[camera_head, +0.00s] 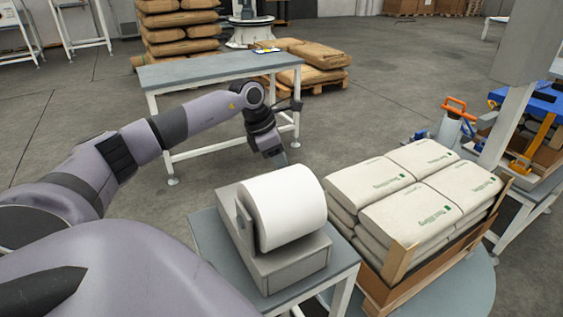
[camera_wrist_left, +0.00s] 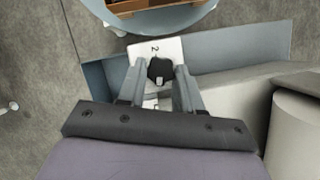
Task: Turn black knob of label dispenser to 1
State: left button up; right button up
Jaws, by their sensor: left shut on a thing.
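The label dispenser (camera_head: 290,265) is a grey box carrying a large white roll (camera_head: 284,206), on a small grey table. In the left wrist view its black knob (camera_wrist_left: 160,68) sits on a white plate (camera_wrist_left: 170,46) marked with a "2" on the side away from my wrist. My left gripper (camera_wrist_left: 160,73) has one finger on each side of the knob and is shut on it. In the head view my left gripper (camera_head: 282,158) reaches down behind the roll, which hides the knob and fingertips. My right gripper is not in view.
A stack of white sacks (camera_head: 425,186) in a wooden crate stands close to the right of the dispenser. Brown sacks on a pallet (camera_head: 318,75) lie farther back. Open floor is at the left.

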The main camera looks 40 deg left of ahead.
pick_arm(q)
jog(key=m+g+h, duration=0.1)
jog(key=m, duration=0.2)
jog(key=shift+w+a+m, duration=0.1)
jog(key=shift+w+m, duration=0.05)
jog(key=shift+m, duration=0.25)
jog(key=m+g, duration=0.1)
jog(key=m, duration=0.2)
jog(key=shift+w+m+h, duration=0.15)
jog(key=shift+m+h, duration=0.15)
jog(key=shift+h, duration=0.1)
jog(key=m, duration=0.1)
jog(key=m+g+b, duration=0.1)
jog(key=m, duration=0.1)
jog(key=shift+w+a+m+g, duration=0.1)
jog(key=shift+w+m+g, duration=0.05)
jog(key=shift+m+g, duration=0.15)
jog(key=shift+w+m+g+b, duration=0.1)
jog(key=shift+m+g+b, duration=0.55)
jog(key=shift+m, duration=0.95)
jog(key=o, duration=1)
jog(key=shift+o, duration=0.2)
